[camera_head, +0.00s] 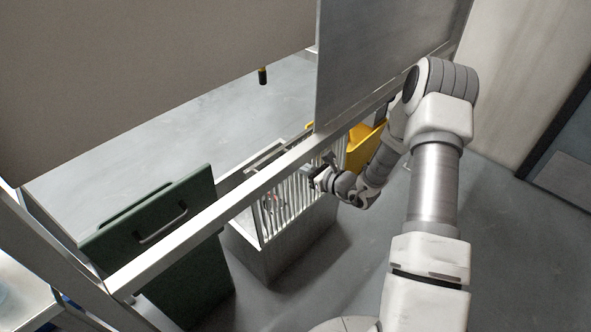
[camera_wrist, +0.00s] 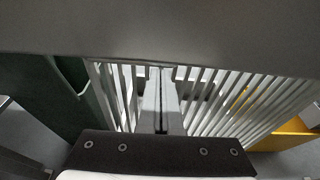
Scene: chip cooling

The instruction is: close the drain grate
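The pale slatted grate (camera_head: 284,196) stands upright on the front of a box-like metal unit below a long rail. It fills the middle of the wrist view (camera_wrist: 230,100) as a row of light vertical bars. My gripper (camera_head: 316,176) is at the upper right of the grate, just under the rail. In the wrist view my gripper's two fingers (camera_wrist: 161,98) lie side by side, close together, pointing at the bars, with nothing visible held between them. I cannot tell whether the fingertips touch the grate. The rail and arm hide part of the grate's right side.
A long metal rail (camera_head: 210,223) crosses above the unit, with a grey panel (camera_head: 375,50) above it at right. A dark green panel with a handle (camera_head: 175,248) stands at left. A yellow object (camera_head: 360,150) is at right. Grey floor (camera_head: 320,275) is open in front.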

